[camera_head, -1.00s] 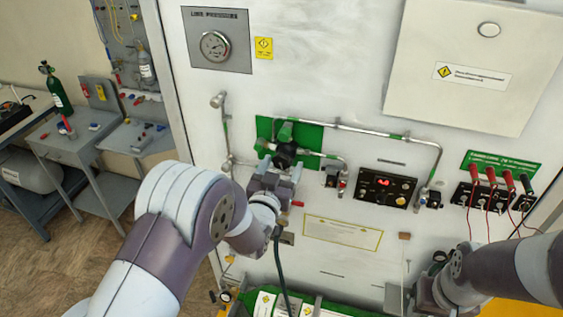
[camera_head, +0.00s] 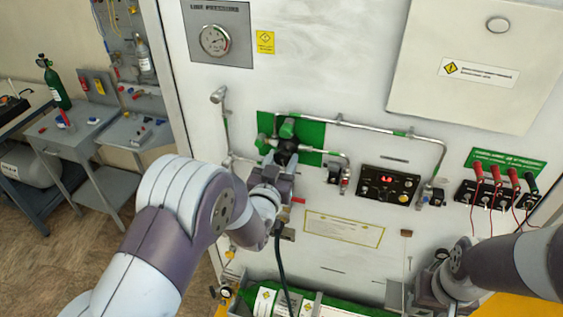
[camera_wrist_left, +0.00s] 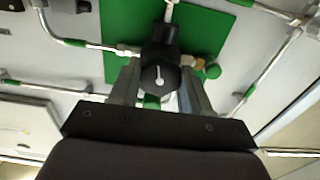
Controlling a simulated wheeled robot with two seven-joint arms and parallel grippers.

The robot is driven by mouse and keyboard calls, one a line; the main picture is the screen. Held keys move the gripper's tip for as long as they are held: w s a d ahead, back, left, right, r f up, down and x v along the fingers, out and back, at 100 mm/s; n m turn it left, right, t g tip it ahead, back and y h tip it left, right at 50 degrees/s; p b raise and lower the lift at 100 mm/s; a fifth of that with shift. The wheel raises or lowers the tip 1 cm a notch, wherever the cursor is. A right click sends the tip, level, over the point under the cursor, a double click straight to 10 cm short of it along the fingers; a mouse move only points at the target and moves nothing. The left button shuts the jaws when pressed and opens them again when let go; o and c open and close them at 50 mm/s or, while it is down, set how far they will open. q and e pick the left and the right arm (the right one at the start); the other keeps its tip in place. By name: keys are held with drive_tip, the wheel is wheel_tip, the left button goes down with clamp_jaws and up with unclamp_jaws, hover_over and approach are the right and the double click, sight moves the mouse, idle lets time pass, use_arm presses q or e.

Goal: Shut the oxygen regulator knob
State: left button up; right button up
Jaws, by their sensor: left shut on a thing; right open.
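The oxygen regulator knob is black with a white pointer mark, and it shows in the left wrist view (camera_wrist_left: 160,77) in front of the green plate (camera_wrist_left: 115,35). In the head view the black knob (camera_head: 286,146) sits below a green fitting (camera_head: 287,129) on the panel's green plate (camera_head: 312,134). My left gripper (camera_head: 276,166) is at the knob, and its two fingers (camera_wrist_left: 160,90) stand on either side of it, shut on it. The finger contact is partly hidden. My right gripper (camera_head: 428,285) is low at the right, away from the knob; its fingers are hardly visible.
Metal pipes run around the green plate. A black control box (camera_head: 389,185) with a red display is to its right. A gauge (camera_head: 214,40) is above left. Red and black plugs with cables (camera_head: 496,180) are at the right. A dark hose (camera_head: 280,262) hangs below my left gripper.

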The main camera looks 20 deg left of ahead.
use_arm(q)
drive_tip(key=shift+f+n+b, duration=0.35)
drive_tip(key=shift+n+b, duration=0.05)
drive_tip(key=shift+b, duration=0.1)
drive_tip(key=n+b, duration=0.4)
drive_tip(key=b, duration=0.1)
drive_tip(key=n+b, duration=0.4)
drive_tip(key=b, duration=0.1)
drive_tip(key=n+b, duration=0.5)
drive_tip(key=shift+d+f, duration=0.1)
drive_tip(key=shift+f, duration=0.15)
drive_tip(key=n+b, duration=1.3)
drive_tip(key=b, duration=0.5)
drive_tip(key=shift+r+n+b, duration=0.15)
drive_tip(key=shift+n+b, duration=0.25)
drive_tip(key=n, duration=0.1)
drive_tip(key=n+b, duration=0.1)
drive_tip(key=shift+r+n, duration=0.2)
drive_tip(key=shift+n, duration=0.1)
drive_tip(key=shift+r+n+b, duration=0.15)
drive_tip(key=shift+n+b, duration=0.45)
drive_tip(key=shift+n, duration=0.7)
drive_tip(key=o, duration=1.1)
drive_tip(key=shift+r, duration=0.15)
drive_tip(key=shift+c, duration=0.2)
drive_tip(key=shift+s, duration=0.1)
